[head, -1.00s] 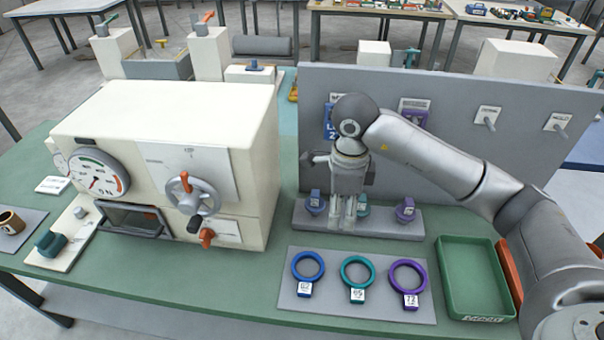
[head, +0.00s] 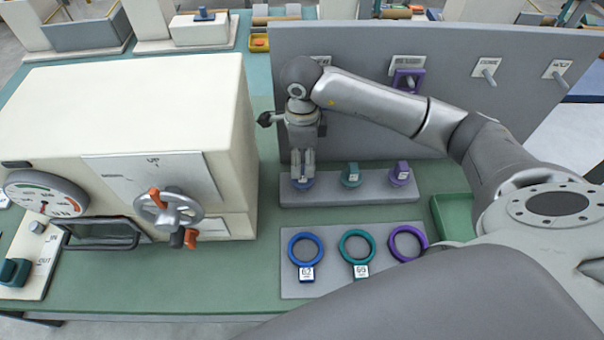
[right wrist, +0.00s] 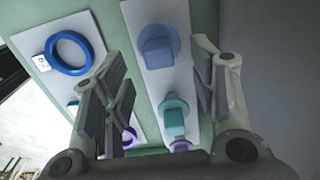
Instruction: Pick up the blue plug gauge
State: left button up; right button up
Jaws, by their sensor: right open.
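The blue plug gauge (head: 303,184) stands at the left end of a grey rack (head: 330,197), partly hidden by my right gripper in the head view. The right wrist view shows its round blue top with a block-shaped handle (right wrist: 157,46). My right gripper (head: 303,172) points down over it, open. In the right wrist view the fingers (right wrist: 160,58) are spread to either side, with the blue gauge between and beyond them. I cannot tell whether they touch it. My left gripper is not in view.
A teal plug gauge (head: 351,175) and a purple plug gauge (head: 400,175) stand to the right on the rack. Blue (head: 307,249), teal (head: 357,246) and purple (head: 408,243) rings lie in front.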

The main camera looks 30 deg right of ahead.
aim_at(302, 169)
notch_tip(302, 169, down, 3)
jog(key=shift+s+f+p, duration=0.1)
jog(key=shift+f+p, duration=0.05)
jog(key=shift+p, duration=0.9)
jog(key=shift+f, duration=0.6)
jog(key=shift+c, duration=0.7)
jog(key=c, duration=1)
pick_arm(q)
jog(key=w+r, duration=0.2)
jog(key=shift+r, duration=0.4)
